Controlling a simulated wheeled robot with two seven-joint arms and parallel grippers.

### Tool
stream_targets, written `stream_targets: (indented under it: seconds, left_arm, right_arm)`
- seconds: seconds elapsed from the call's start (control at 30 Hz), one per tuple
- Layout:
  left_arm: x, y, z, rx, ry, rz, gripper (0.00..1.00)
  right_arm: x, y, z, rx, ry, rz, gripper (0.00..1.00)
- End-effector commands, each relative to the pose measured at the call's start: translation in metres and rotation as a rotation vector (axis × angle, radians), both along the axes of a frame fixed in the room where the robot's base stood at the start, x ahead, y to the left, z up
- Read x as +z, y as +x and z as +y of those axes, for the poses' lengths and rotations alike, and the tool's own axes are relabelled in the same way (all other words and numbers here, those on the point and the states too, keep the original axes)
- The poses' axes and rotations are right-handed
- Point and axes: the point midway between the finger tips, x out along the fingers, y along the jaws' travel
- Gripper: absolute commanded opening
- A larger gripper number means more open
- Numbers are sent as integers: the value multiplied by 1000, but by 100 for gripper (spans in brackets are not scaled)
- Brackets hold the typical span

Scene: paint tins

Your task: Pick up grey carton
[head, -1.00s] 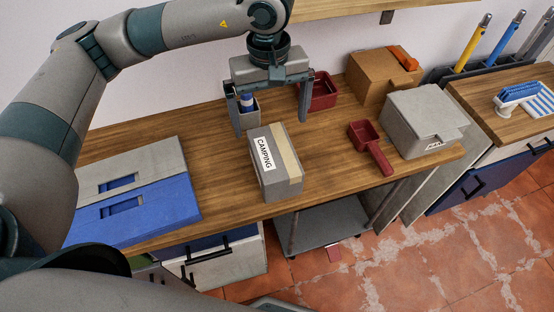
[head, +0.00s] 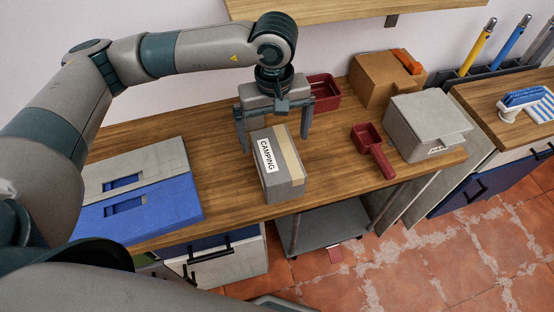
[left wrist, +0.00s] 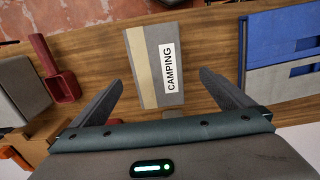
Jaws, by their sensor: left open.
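The grey carton (head: 279,178) stands on the wooden workbench. It has a tan tape strip and a white "CAMPING" label, and it also shows in the left wrist view (left wrist: 174,94). My left gripper (head: 276,146) is open. In the head view its fingers hang at the carton's far end, one to each side, and I cannot tell whether they touch it. In the left wrist view the carton lies ahead between the two open fingers (left wrist: 160,80). My right gripper is not in view.
A red scoop (head: 373,150) and a light grey box (head: 425,127) stand right of the carton. A red bin (head: 325,92) and a cardboard box (head: 384,82) are behind. Blue and grey cases (head: 165,208) lie left. Bare bench (head: 225,180) lies between.

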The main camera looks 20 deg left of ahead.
Motion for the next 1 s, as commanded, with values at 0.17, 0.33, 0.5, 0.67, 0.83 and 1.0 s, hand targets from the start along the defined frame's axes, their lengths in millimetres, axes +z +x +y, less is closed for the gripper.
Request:
stream_targets:
  seconds: [0.17,0.33,0.5,0.67,0.83,1.0]
  left_arm:
    - [-30,-1,0,1,1,4,100]
    - [-57,0,0,1,1,3,100]
    - [-72,0,0,-1,1,1,100]
    - [-75,0,0,-1,1,-1,100]
    - [-74,0,0,-1,1,-1,100]
    - [-77,1,-1,1,0,0,100]
  right_arm:
    - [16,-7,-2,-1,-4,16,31]
    - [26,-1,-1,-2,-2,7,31]
    - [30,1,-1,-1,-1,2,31]
    - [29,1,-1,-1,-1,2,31]
    - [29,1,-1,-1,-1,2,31]
    - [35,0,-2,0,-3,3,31]
